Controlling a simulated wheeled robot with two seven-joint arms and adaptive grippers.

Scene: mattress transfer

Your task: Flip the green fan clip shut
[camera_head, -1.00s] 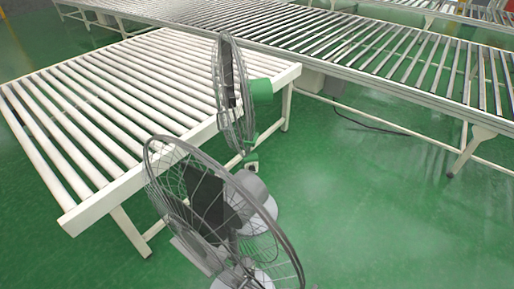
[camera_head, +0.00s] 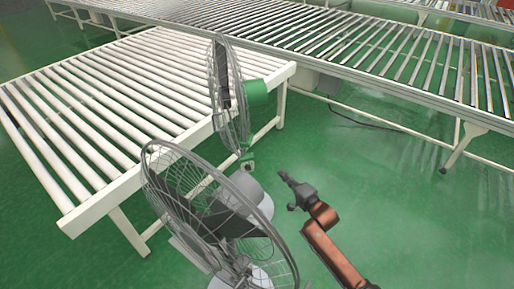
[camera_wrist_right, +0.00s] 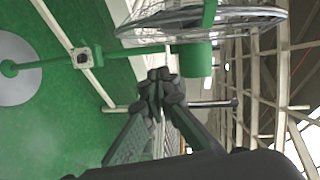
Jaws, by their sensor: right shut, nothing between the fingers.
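The green fan has a grey wire cage and a green motor housing (camera_head: 256,92); it stands upright behind a grey fan (camera_head: 215,215). The housing (camera_wrist_right: 196,62) and the wire cage (camera_wrist_right: 210,18) also show in the right wrist view. A small green and white block with a dark round face (camera_wrist_right: 83,57) sits on its green pole. I cannot make out the clip for certain. My right gripper (camera_head: 284,176) is shut and empty, right of the green fan's pole and below the housing. In the right wrist view its fingertips (camera_wrist_right: 158,86) meet just short of the housing. My left gripper is not in view.
A white roller table (camera_head: 75,215) stands left of and behind the fans. A long roller conveyor (camera_head: 400,90) runs across the back. The grey fan stands close in front of the green one. The green floor (camera_head: 420,225) to the right is clear.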

